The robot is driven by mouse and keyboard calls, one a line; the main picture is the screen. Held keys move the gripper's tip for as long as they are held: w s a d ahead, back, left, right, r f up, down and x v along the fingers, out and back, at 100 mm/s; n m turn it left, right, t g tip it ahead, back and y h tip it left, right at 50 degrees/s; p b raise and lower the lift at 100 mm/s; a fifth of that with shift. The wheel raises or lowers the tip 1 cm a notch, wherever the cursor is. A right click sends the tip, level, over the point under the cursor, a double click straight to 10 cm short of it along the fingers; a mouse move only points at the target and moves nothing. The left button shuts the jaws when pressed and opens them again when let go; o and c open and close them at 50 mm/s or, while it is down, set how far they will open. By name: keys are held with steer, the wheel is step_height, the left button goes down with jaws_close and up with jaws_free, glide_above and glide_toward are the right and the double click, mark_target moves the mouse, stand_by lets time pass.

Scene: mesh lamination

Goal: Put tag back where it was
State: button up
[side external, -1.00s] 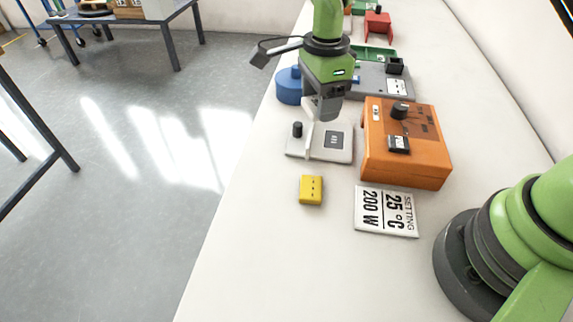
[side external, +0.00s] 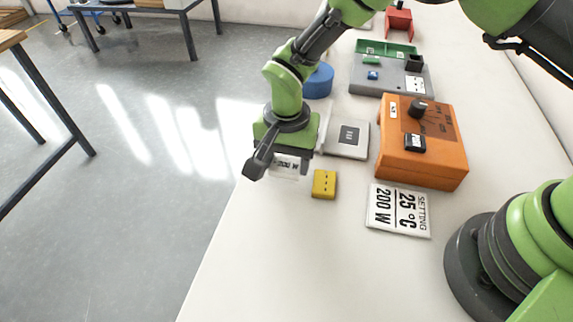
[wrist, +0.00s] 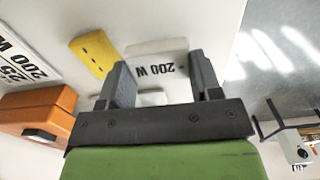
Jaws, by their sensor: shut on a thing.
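The tag (side external: 290,168) is a small white plate with black print. The wrist view also shows my gripper's dark fingers (wrist: 163,80) on either side of the tag. I cannot tell whether the tag touches the table. A larger white card (side external: 399,210) reading "SETTING 25 °C 200 W" lies flat to the right.
A yellow block (side external: 324,184) sits right beside my gripper. Behind are a pale grey plate (side external: 349,139), an orange box (side external: 422,150) with a black knob, a blue round container (side external: 318,81) and a grey tray (side external: 385,80). The table's front is clear.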

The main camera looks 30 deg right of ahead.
steer(key=shift+f, duration=1.15)
steer(key=o, duration=0.7)
steer(key=shift+f, duration=0.1)
step_height(320, 180, up, 13)
step_height(320, 180, up, 14)
steer(key=n+t+y, duration=0.2)
steer(key=t, duration=0.1)
glide_above(287, 162)
steer(key=s+d, duration=0.5)
steer(key=d, duration=0.3)
steer(key=s+d+r+n+t, duration=0.1)
steer(key=s+d+r+t, duration=0.1)
steer(key=s, duration=0.5)
steer(key=s+d+r+n+t, duration=0.2)
steer(key=s+d, duration=0.3)
steer(key=s, duration=0.2)
steer(key=shift+s, duration=0.15)
